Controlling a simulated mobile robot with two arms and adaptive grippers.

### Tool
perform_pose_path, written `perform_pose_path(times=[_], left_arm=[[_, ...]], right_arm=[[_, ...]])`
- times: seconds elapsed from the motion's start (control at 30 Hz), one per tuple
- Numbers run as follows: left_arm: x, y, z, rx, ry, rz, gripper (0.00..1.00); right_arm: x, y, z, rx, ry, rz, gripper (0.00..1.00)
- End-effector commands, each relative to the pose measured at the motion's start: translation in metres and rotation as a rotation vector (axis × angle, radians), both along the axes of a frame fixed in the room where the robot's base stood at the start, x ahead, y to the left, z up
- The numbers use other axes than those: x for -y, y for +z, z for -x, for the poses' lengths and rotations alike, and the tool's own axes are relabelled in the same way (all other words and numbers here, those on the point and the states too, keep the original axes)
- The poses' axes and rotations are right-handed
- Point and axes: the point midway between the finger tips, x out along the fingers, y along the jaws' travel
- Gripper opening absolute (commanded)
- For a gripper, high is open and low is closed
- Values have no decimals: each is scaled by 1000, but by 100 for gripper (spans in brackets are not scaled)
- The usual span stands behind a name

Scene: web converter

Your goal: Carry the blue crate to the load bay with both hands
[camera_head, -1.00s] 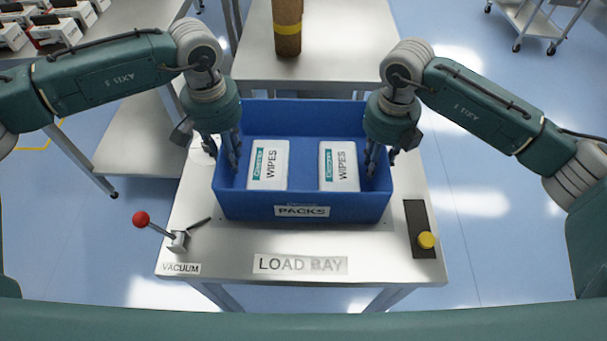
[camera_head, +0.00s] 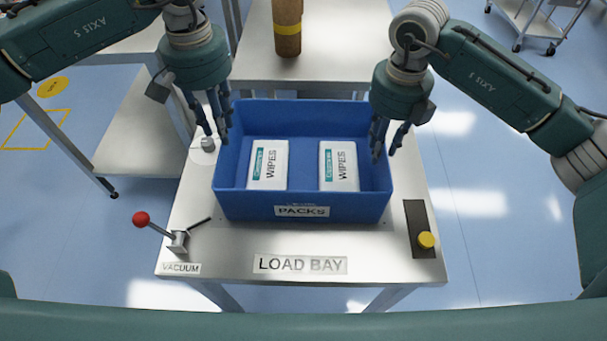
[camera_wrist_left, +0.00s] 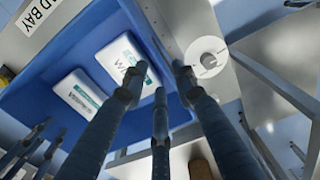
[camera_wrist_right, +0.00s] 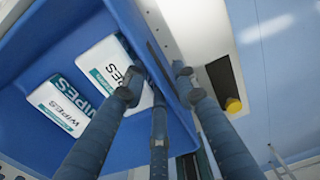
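The blue crate (camera_head: 245,207) with a PACKS label stands flat on the table behind the LOAD BAY plate (camera_head: 300,264). Two white packs of wipes, a left one (camera_head: 268,165) and a right one (camera_head: 339,166), lie inside it. The right wrist view shows the crate's wall (camera_wrist_right: 130,20) near the fingers.
A red-knobbed vacuum lever (camera_head: 141,219) stands at the table's front left. A yellow button (camera_head: 426,240) sits on a dark strip at the right. A brown roll (camera_head: 287,30) stands on the surface behind. A round grey knob (camera_head: 207,147) is left of the crate.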

Motion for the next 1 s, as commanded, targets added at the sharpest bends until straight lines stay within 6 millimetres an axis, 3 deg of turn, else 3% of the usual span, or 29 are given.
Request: perform_pose_path(times=[0.1, 0.3, 1.0], left_arm=[[0, 0, 0, 0, 0, 0, 28], [0, 0, 0, 0, 0, 0, 28], [0, 0, 0, 0, 0, 0, 28]], right_arm=[[0, 25, -1, 3, 0, 0, 28], [0, 49, 0, 1, 0, 1, 28], [0, 54, 0, -1, 0, 1, 28]])
